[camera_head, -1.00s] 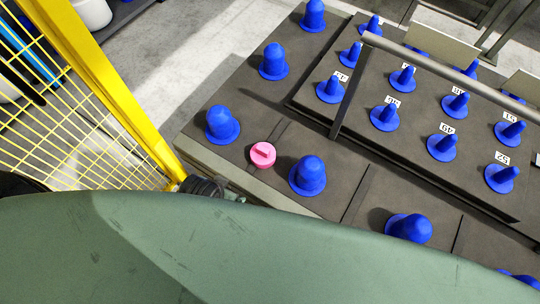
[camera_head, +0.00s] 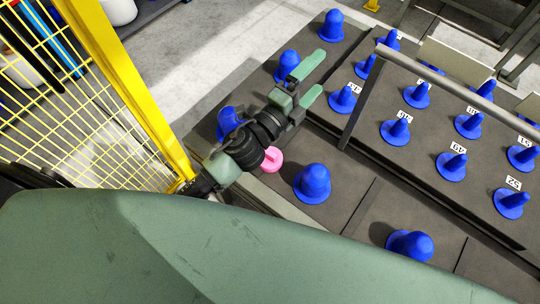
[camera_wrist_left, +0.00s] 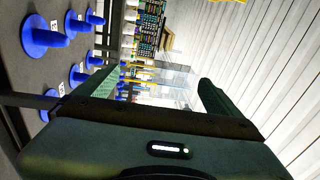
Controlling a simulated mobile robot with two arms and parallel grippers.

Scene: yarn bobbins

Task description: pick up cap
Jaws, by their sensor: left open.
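The cap is the small pink round piece (camera_head: 271,160) on the dark platform, between two blue bobbin holders in the head view. My left arm partly covers it there. My left gripper (camera_head: 317,74) reaches over the platform above and to the right of the cap in the head view. Its two green fingers are apart with nothing between them. In the left wrist view the open fingers (camera_wrist_left: 150,88) point out across the room, and the cap is not in that view. The right gripper is not in view.
Large blue domed pieces (camera_head: 313,183) stand along the platform's near side. A yellow mesh fence (camera_head: 95,95) stands at left.

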